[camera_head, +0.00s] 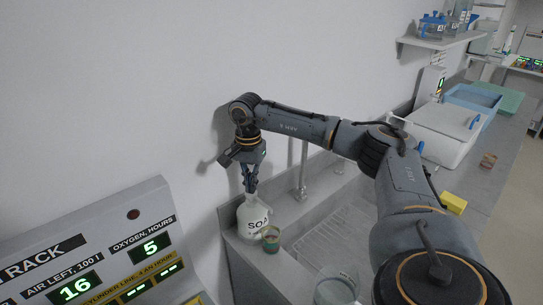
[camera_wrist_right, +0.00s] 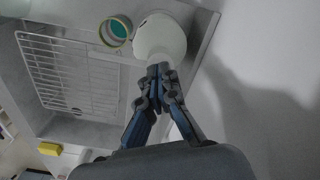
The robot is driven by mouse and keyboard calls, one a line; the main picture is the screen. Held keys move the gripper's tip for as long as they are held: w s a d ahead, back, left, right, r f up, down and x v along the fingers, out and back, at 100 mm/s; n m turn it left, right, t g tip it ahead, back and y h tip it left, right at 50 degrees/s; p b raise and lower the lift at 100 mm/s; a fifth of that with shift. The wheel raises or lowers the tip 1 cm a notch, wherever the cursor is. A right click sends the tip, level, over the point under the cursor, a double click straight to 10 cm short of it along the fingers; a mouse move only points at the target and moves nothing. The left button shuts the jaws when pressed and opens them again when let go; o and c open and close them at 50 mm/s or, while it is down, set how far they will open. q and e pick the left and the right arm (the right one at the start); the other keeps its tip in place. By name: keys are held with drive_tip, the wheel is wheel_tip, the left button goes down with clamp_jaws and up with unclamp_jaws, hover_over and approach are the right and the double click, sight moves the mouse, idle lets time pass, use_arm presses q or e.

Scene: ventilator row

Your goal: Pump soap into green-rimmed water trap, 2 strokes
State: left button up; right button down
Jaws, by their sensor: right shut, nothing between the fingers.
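The white soap bottle (camera_head: 253,220), lettered "SOA…", stands upright at the left corner of the sink counter. The green-rimmed water trap (camera_head: 271,238) stands close in front of it, below the bottle's right side. My right gripper (camera_head: 250,188) points down, shut and empty, right at the top of the bottle. Its fingers hide the pump head. In the right wrist view the shut fingertips (camera_wrist_right: 158,72) are over the bottle's neck, and the bottle's rounded shoulder (camera_wrist_right: 160,36) shows beyond them. The trap (camera_wrist_right: 116,30) shows a teal inside there. My left gripper is not in view.
A sink with a wire rack (camera_head: 338,238) lies right of the bottle, with a clear glass vessel (camera_head: 337,288) at its front. A slanted rack display panel (camera_head: 100,255) stands at the left. A yellow block (camera_head: 453,203) and a white bin (camera_head: 445,133) are further right.

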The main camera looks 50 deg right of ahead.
drive_tip(key=shift+s+f, duration=0.1)
drive_tip(key=shift+r+p, duration=1.4)
drive_tip(key=shift+r, duration=0.35)
drive_tip(key=shift+f, duration=0.25)
drive_tip(key=shift+f+b, duration=1.2)
drive_tip(key=shift+f, duration=0.45)
drive_tip(key=shift+r, duration=0.2)
drive_tip(key=shift+r+p, duration=0.2)
drive_tip(key=shift+p, duration=0.2)
drive_tip(key=shift+r+p, duration=1)
drive_tip(key=shift+r, duration=0.45)
